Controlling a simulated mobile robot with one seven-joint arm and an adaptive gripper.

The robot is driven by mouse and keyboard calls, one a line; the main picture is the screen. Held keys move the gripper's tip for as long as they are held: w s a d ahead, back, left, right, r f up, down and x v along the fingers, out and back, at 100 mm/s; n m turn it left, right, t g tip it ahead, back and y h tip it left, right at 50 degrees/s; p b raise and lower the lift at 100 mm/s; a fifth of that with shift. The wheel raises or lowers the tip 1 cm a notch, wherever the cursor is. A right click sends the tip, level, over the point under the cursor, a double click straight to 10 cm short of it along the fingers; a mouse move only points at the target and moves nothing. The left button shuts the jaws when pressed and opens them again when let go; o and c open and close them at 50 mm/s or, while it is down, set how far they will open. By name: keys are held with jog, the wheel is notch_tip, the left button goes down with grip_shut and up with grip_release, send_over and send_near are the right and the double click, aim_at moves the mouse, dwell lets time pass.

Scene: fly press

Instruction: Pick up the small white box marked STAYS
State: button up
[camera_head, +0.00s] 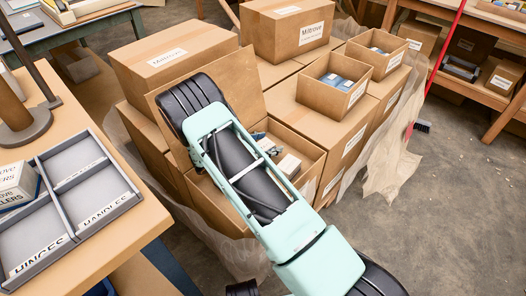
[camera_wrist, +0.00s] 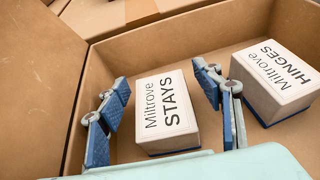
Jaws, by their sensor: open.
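The small white box marked Miltrove STAYS (camera_wrist: 166,112) lies in an open cardboard carton, label up, in the wrist view. My gripper (camera_wrist: 163,90) is open, with one blue-padded finger on each side of this box. Gaps show between the fingers and the box, and the right finger is nearer to it. A second white box, marked Miltrove HINGES (camera_wrist: 277,80), lies to the right in the same carton. In the head view my arm hides much of the open carton (camera_head: 306,149). A white box (camera_head: 289,165) shows inside it, its label unreadable.
The carton's wall (camera_wrist: 190,28) rises close behind the boxes. A raised flap (camera_head: 247,82) stands beside my arm. Other cartons (camera_head: 300,30) are stacked around. A grey divided tray (camera_head: 65,205) marked HINGES and HANDLES is on the bench at left. The floor at right is mostly clear.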

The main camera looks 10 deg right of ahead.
jog(key=shift+c, duration=0.4)
jog(key=c, duration=1.4)
jog(key=shift+r, duration=0.1)
